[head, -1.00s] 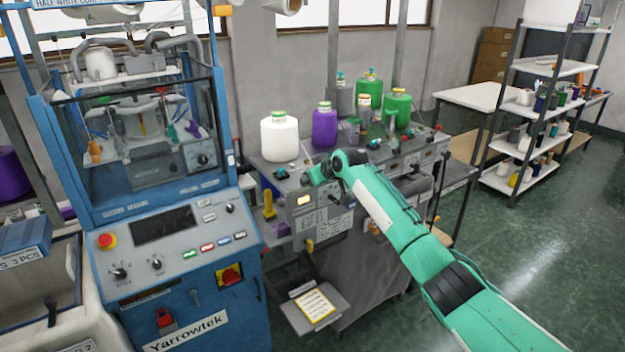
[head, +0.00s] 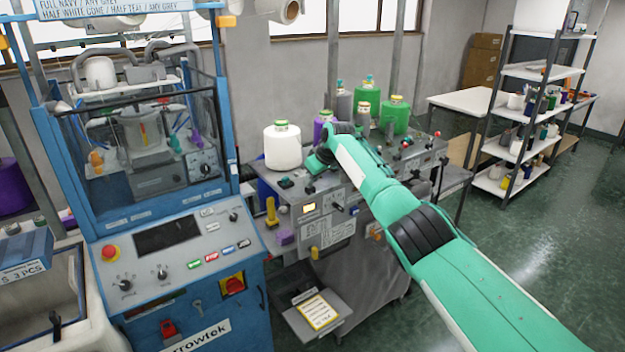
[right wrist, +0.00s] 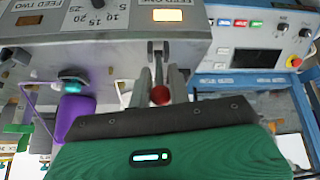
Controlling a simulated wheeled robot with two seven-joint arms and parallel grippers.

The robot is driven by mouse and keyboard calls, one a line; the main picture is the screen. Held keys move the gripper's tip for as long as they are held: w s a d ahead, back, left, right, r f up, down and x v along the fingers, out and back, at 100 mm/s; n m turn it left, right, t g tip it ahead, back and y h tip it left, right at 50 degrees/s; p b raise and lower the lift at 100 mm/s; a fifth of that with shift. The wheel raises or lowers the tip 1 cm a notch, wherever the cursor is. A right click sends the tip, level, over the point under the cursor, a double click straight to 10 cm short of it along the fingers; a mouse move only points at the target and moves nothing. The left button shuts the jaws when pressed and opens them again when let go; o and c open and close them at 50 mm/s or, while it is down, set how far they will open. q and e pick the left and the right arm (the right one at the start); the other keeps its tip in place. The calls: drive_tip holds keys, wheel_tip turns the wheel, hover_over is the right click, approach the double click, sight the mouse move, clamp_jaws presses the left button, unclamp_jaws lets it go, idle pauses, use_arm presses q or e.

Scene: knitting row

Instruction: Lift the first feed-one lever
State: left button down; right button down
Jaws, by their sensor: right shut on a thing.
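The first feed-one lever has a red ball knob (right wrist: 160,95) and shows in the right wrist view, by the upside-down FEED ONE label (right wrist: 180,3) and its lit amber display (right wrist: 178,15). My right gripper (right wrist: 160,84) has its grey fingers on either side of the lever, close to the knob, and is shut on it. In the head view my right gripper (head: 313,165) is over the front left of the grey feed machine (head: 325,218); the wrist partly hides it, and I cannot make out the lever there. My left gripper is not in view.
A white yarn cone (head: 282,148) stands just left of my right wrist, with a purple cone (head: 321,124) behind it. Green cones (head: 394,113) stand farther back. The blue Yarrowtek machine (head: 205,265) is close on the left. Open floor (head: 525,250) lies to the right.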

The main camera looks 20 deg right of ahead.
drive_tip(key=shift+a+g, duration=0.1)
drive_tip(key=shift+g, duration=0.2)
idle(0.4)
drive_tip(key=c, duration=1.3)
unclamp_jaws()
drive_tip(key=shift+w+f, duration=0.1)
drive_tip(key=shift+w, duration=0.1)
drive_tip(key=shift+b+v, duration=0.65)
drive_tip(key=shift+v, duration=0.1)
drive_tip(key=shift+b+v, duration=2.35)
drive_tip(key=shift+v, duration=3.85)
drive_tip(key=shift+a, duration=0.15)
drive_tip(key=shift+c, duration=0.3)
